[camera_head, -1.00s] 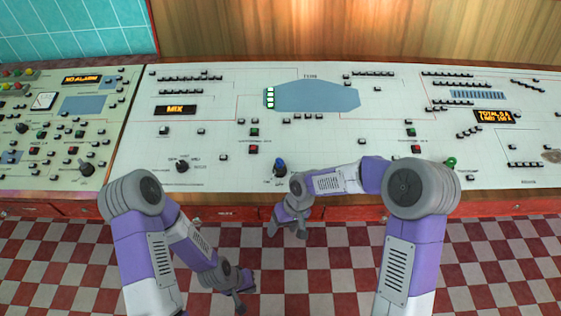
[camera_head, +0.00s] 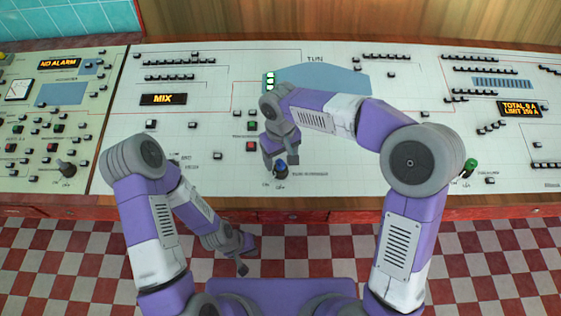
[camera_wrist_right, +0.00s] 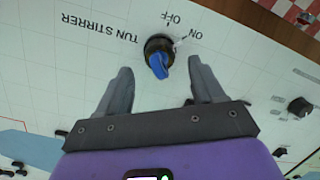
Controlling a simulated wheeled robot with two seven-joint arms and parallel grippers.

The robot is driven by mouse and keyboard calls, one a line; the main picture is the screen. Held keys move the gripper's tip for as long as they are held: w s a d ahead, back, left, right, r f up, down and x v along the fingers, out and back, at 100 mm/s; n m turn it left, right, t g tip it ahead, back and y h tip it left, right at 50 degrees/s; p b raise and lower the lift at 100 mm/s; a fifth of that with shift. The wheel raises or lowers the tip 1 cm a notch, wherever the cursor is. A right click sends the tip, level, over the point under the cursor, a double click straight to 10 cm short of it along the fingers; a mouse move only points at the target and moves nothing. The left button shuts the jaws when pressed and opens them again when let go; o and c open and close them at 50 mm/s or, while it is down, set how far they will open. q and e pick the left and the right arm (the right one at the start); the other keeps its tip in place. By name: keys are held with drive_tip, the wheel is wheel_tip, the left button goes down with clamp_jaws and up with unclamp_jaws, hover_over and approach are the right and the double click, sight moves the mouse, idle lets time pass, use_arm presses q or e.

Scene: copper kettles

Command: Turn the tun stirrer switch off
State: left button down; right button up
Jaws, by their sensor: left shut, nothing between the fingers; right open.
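The tun stirrer switch (camera_head: 281,169) is a blue knob on a black round base near the front edge of the white panel. In the right wrist view the knob (camera_wrist_right: 158,64) shows beside the printed words TUN STIRRER, ON and OFF, upside down. A pale mark at its base lies toward ON. My right gripper (camera_head: 281,158) is open just behind the knob; in the wrist view its fingers (camera_wrist_right: 161,78) lie to either side, with the knob at the gap between the tips. I cannot see contact. My left gripper (camera_head: 243,268) is shut and empty, low before the desk.
Small buttons (camera_head: 251,146) lie close to my right gripper. The checkered floor before the desk is clear.

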sight(280, 160)
wheel_tip(280, 160, down, 4)
drive_tip(key=shift+f+b, duration=0.1)
drive_tip(key=shift+b, duration=0.4)
drive_tip(key=c, duration=1.1)
drive_tip(key=shift+o, duration=0.2)
drive_tip(key=shift+n+p, duration=0.3)
drive_tip(key=shift+p, duration=0.05)
drive_tip(key=shift+r+n+p, duration=0.2)
drive_tip(key=shift+n+p, duration=1.05)
drive_tip(key=shift+n, duration=0.55)
drive_tip(key=shift+n+p, duration=1.3)
drive_tip(key=shift+n, duration=0.8)
drive_tip(key=shift+f+n, duration=0.1)
drive_tip(key=shift+n, duration=0.3)
